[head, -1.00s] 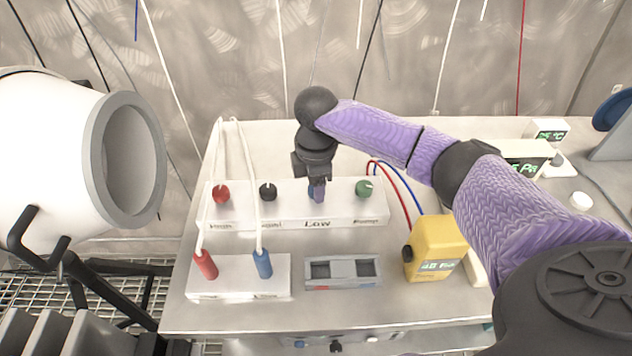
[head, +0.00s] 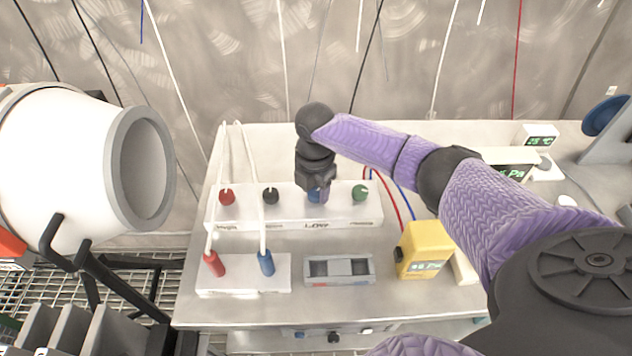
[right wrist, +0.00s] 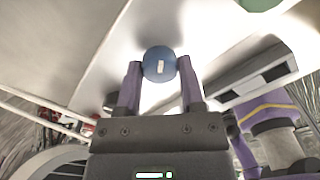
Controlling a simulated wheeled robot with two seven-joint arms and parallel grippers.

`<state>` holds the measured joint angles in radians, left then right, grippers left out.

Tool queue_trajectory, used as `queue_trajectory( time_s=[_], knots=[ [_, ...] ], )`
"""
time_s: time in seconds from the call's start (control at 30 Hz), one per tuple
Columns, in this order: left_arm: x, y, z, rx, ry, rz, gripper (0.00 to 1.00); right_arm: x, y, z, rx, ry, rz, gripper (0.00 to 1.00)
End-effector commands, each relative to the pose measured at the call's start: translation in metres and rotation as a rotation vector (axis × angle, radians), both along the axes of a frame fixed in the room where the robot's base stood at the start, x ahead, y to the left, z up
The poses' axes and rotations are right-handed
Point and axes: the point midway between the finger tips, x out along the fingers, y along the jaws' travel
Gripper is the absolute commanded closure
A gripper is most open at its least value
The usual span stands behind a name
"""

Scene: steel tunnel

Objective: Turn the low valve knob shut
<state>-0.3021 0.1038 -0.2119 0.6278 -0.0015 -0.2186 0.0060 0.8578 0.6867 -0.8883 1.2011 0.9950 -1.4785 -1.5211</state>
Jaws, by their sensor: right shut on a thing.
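The low valve knob (head: 313,196) is a round blue knob on the white valve panel (head: 280,220), above the label "Low". My right gripper (head: 318,192) reaches down on it from above and hides part of it in the head view. In the right wrist view the blue knob (right wrist: 159,65) shows a short white mark, close to upright in the picture. The purple fingers of my right gripper (right wrist: 159,72) stand one on each side of it, shut on it. My left gripper is out of view.
On the panel are a red knob (head: 227,197), a black knob (head: 270,195) and a green knob (head: 360,192). A white drum (head: 80,165) is at left.

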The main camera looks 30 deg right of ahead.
Motion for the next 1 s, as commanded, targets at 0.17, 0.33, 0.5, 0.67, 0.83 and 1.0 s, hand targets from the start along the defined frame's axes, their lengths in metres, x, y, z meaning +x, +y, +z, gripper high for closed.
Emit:
queue_trajectory(
  time_s=[0.17, 0.33, 0.5, 0.67, 0.83, 1.0],
  knots=[
    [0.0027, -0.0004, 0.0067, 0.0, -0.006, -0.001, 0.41, 0.0002, 0.0008, 0.0015, 0.003, -0.001, 0.165, 1.0],
    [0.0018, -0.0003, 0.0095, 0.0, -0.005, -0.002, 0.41, -0.0001, 0.0003, 0.0009, 0.002, -0.001, 0.326, 1.0],
    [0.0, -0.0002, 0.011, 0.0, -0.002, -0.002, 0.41, -0.0002, 0.0002, 0.0005, 0.002, -0.001, 0.487, 1.0],
    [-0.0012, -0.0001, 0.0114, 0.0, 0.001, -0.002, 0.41, -0.0001, 0.0001, 0.0002, 0.001, -0.001, 0.625, 1.0],
    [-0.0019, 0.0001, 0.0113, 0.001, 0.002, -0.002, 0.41, -0.0001, 0.0001, 0.0, 0.001, -0.002, 0.75, 1.0],
    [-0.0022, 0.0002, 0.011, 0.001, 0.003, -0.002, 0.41, -0.0001, 0.0001, 0.0, 0.001, -0.002, 0.843, 1.0]
  ],
)
